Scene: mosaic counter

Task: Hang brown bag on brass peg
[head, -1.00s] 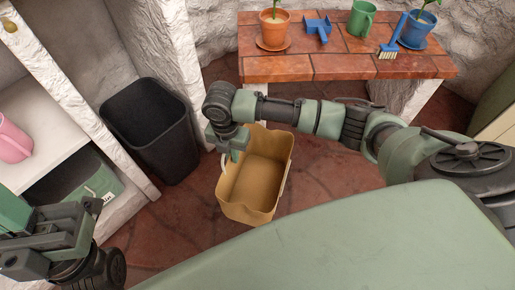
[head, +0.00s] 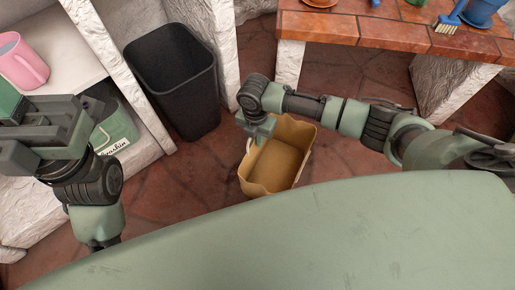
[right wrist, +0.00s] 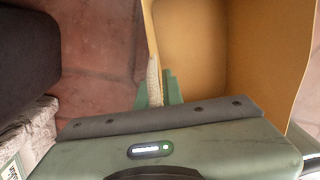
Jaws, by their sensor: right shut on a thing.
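The brown bag (head: 281,164) is open at the top and hangs below my right gripper (head: 255,134) in the head view. In the right wrist view, the gripper (right wrist: 158,92) is shut on the bag's pale rope handle (right wrist: 153,78), and the bag's yellow-brown inside (right wrist: 190,45) fills the upper right. My left gripper (head: 35,130) is at the left of the head view, in front of the shelf; its fingertips are not clear. The brass peg is not visible in the current views.
A black bin (head: 178,82) stands between white walls, left of the bag. A white shelf (head: 65,75) holds a pink mug (head: 22,64); a green crate (head: 116,130) sits below. A brick-topped counter (head: 390,32) is at the back right. Red floor is open around the bag.

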